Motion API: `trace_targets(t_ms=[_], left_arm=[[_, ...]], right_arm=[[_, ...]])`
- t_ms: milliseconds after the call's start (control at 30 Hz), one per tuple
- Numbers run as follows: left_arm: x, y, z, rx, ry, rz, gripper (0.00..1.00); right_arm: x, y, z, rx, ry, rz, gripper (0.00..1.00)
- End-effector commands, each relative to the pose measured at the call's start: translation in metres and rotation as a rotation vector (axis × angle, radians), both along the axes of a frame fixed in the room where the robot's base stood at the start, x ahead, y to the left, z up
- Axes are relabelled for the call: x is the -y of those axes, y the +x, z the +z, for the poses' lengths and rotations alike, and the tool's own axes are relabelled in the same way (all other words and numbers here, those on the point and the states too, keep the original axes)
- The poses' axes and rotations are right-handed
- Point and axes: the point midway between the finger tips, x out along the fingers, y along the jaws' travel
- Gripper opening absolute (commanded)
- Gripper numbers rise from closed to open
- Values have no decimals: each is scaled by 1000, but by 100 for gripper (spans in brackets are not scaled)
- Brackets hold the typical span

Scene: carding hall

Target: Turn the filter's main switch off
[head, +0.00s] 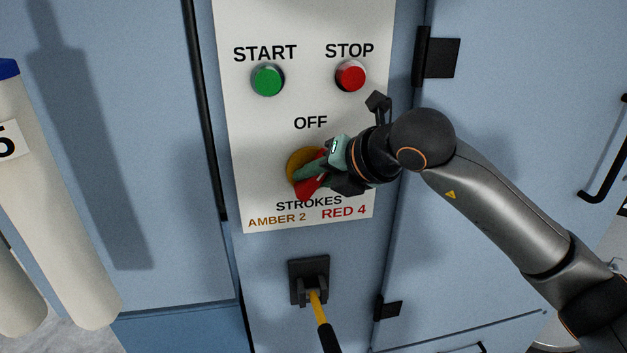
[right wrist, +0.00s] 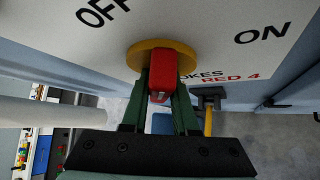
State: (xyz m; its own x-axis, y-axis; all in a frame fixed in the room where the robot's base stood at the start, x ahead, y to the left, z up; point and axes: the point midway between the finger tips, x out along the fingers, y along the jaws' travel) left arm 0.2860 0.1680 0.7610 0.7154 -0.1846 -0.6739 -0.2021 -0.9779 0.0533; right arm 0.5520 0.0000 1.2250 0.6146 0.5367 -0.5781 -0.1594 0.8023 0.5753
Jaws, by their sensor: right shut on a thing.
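The main switch is a red handle (head: 308,188) on a round yellow disc (head: 298,163), set in a white panel (head: 243,150). OFF is printed above it in the head view; ON shows in the right wrist view and is hidden behind my arm in the head view. My right gripper (head: 315,172) is shut on the red handle. In the right wrist view the red handle (right wrist: 160,72) sits between the two green fingers (right wrist: 160,100), against the yellow disc (right wrist: 135,55). The gripper partly hides the handle, so I cannot tell its exact angle. My left gripper is out of view.
A green START button (head: 268,80) and a red STOP button (head: 351,76) sit above the switch. Below the panel a lever with a yellow shaft (head: 318,308) sticks out of a black bracket (head: 309,272). A pale filter sleeve (head: 55,200) hangs at left; a cabinet door (head: 510,100) is at right.

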Motion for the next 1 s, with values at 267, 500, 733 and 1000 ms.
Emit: trace_targets(t_ms=[267,500,733,1000], left_arm=[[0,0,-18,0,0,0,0],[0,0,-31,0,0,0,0],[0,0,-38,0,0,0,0],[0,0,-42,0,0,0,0]], right_arm=[[-1,0,-2,54,-257,1,0],[-1,0,-2,89,-439,0,0],[-1,0,-2,110,-553,0,0],[-1,0,-2,120,-612,1,0]])
